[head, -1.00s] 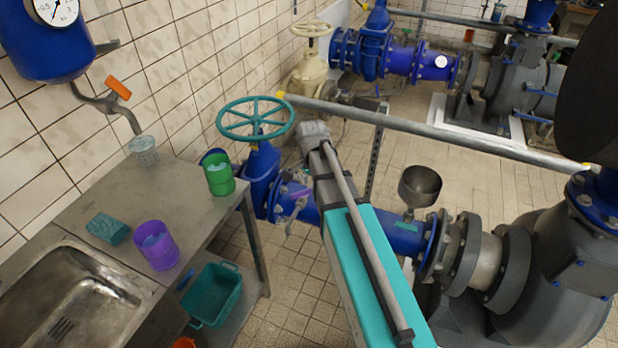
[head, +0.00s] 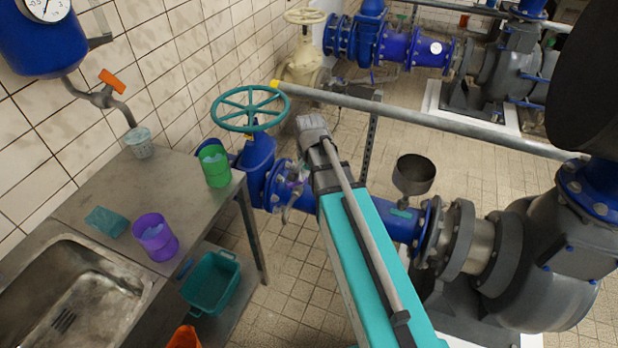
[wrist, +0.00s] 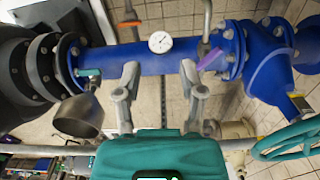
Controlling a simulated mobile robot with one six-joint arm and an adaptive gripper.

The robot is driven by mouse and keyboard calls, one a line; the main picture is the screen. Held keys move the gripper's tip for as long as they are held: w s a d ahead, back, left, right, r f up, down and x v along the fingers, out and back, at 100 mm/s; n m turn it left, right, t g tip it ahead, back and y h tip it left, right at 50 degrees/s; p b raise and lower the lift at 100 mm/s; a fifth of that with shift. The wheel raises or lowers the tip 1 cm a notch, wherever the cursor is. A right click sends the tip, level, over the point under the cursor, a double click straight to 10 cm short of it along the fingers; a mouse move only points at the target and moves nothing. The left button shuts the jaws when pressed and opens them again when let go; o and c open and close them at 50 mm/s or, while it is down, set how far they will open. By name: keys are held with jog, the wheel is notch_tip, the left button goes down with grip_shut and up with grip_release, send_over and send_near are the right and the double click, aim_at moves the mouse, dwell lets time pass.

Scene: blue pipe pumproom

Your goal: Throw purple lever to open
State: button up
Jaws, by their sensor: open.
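The purple lever (wrist: 212,58) sits on the blue pipe near the flange of the blue gate valve in the wrist view. It slants and lies just right of my right fingertip, with a small visible gap. In the head view only a small purple bit (head: 294,175) shows beside my arm's end. My gripper (wrist: 160,68) is open and empty, its two grey fingers reaching over the pipe on either side of a round gauge. In the head view the fingers are hidden behind the arm.
A teal handwheel (head: 249,108) tops the blue valve beside the lever. A metal funnel (head: 414,175) stands up from the pipe to the right. A steel sink bench (head: 95,185) with a green cup (head: 215,167) and purple cup (head: 155,238) is at left. A grey rail (head: 430,118) crosses behind.

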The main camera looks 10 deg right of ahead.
aim_at(297, 184)
jog(key=w+f+m+b, duration=0.3)
jog(key=w+f+b, duration=0.1)
jog(key=w, duration=0.6)
jog(key=w+f+m+b, duration=0.4)
jog(key=w+f+b, duration=0.1)
jog(key=w, duration=0.5)
jog(key=shift+m, duration=0.3)
jog(key=shift+a+f, duration=0.1)
jog(key=shift+f, duration=0.1)
notch_tip(297, 184, down, 13)
jog(key=b, duration=1.3)
jog(key=shift+f+b, duration=0.2)
jog(key=shift+b, duration=0.15)
grip_shut()
